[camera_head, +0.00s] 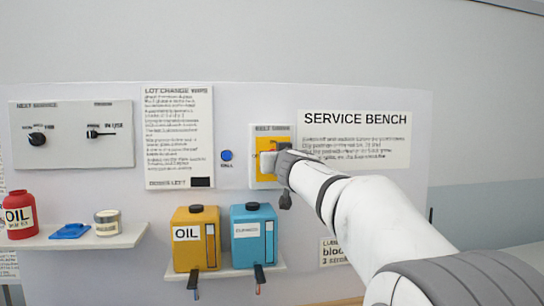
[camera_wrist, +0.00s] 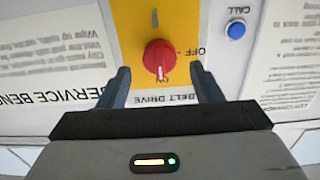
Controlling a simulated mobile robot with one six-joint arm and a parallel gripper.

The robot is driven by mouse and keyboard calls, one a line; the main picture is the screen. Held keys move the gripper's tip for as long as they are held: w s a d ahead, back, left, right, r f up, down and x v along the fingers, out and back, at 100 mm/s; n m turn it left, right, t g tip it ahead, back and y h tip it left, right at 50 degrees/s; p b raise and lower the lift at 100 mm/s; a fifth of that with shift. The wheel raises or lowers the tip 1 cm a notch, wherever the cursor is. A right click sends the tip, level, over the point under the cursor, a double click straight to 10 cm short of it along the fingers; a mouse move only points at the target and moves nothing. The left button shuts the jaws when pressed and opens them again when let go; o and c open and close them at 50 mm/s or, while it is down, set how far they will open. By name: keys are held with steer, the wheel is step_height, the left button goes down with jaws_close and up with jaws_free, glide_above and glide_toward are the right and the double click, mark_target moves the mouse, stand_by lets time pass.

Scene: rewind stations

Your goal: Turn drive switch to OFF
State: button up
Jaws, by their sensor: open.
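The drive switch is a red round knob (camera_wrist: 158,55) on a yellow plate (camera_wrist: 122,22) labelled BELT DRIVE, seen upside down in the wrist view. A white mark on the knob points down the picture, toward a small label that seems to read ON. The word OFF is to the knob's right. My gripper (camera_wrist: 160,70) is open, with one finger on each side of the knob and visible gaps between. In the head view my gripper (camera_head: 276,160) is in front of the yellow plate (camera_head: 262,145) and hides the knob.
A blue CALL button (camera_head: 227,155) is left of the switch panel. Below, a shelf holds a yellow oil can (camera_head: 196,240) and a blue can (camera_head: 253,237). A panel with black knobs (camera_head: 70,134), a red oil bottle (camera_head: 20,214) and a small tin (camera_head: 107,222) are further left.

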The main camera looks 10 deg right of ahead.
steer(key=shift+w, duration=1.35)
steer(key=shift+c, duration=0.2)
steer(key=c, duration=1)
steer(key=shift+o, duration=0.2)
